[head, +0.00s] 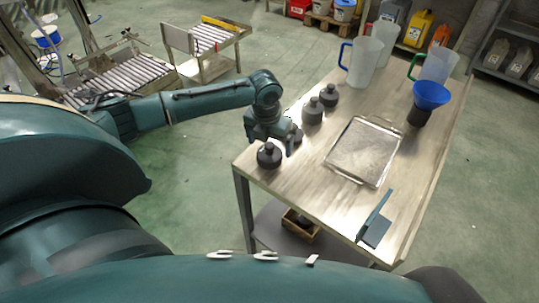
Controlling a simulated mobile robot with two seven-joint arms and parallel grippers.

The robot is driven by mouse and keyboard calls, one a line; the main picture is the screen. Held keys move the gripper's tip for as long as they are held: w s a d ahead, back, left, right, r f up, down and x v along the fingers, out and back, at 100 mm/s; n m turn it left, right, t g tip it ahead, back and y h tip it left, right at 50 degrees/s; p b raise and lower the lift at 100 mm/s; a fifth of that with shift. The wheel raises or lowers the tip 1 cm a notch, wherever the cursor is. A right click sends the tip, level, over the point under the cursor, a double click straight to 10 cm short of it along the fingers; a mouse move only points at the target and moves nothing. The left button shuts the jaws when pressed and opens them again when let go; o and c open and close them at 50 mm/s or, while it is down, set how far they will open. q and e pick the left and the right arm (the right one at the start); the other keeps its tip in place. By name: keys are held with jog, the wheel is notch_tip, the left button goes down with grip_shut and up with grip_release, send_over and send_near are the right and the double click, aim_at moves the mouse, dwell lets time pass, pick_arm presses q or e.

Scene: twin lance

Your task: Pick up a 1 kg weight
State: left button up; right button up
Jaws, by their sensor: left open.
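Several dark weights with knobs stand on the table (310,180). One weight (269,156) is at the near left corner. Two more, a weight (312,111) and a weight (329,96), stand farther back along the left edge. Part of another dark object shows beside my gripper, partly hidden by it. My left gripper (282,143) is open and points down above the left edge, between the near weight and the farther pair. I cannot read any mass marking. My right gripper is not in view.
A metal tray (336,168) lies mid-table. A blue funnel (431,95) on a dark holder and clear jugs (362,62) stand at the back. A blue-green bracket (375,226) is near the front right. Bare table lies between the tray and the bracket.

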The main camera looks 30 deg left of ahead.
aim_at(270, 144)
pick_arm(q)
jog(key=shift+w+a+f, duration=0.1)
jog(key=shift+w+f, duration=0.05)
jog(key=shift+f, duration=0.8)
jog(key=shift+w+f, duration=0.1)
jog(key=shift+f, duration=0.85)
jog(key=shift+c, duration=0.5)
jog(key=c, duration=1.7)
jog(key=shift+w+r, duration=0.1)
jog(key=shift+r, duration=0.05)
jog(key=shift+c, duration=0.2)
